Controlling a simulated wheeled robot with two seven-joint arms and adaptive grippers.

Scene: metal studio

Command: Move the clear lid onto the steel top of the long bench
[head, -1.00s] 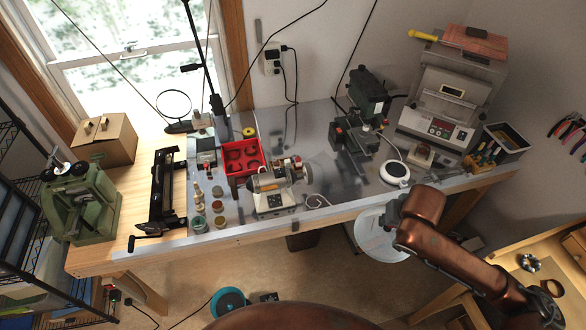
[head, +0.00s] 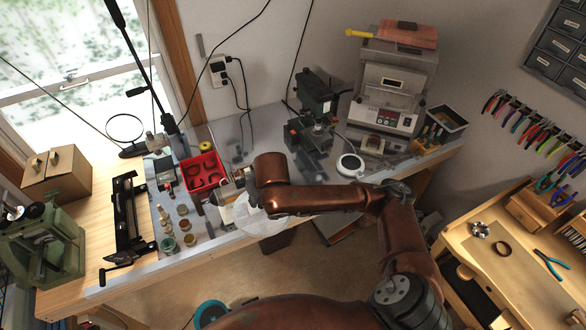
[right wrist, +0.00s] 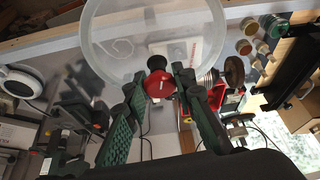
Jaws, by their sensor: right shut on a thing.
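The clear lid (head: 258,224) is a round, see-through disc with a red and black knob (right wrist: 160,85), which shows in the right wrist view. My right gripper (right wrist: 160,79) is shut on the knob, one green finger at each side. In the head view the lid hangs at the front edge of the long bench, in front of the small grinder, partly covered by my brown right arm. The steel top (head: 262,124) of the bench lies behind and below it. I cannot tell the lid's exact height. My left gripper is not in view.
A red tray (head: 202,172), small jars (head: 190,240) and a black rail (head: 129,215) stand left of the lid. A drill press (head: 315,110) and a white round dish (head: 350,165) stand to the right. Bare steel shows at the back middle.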

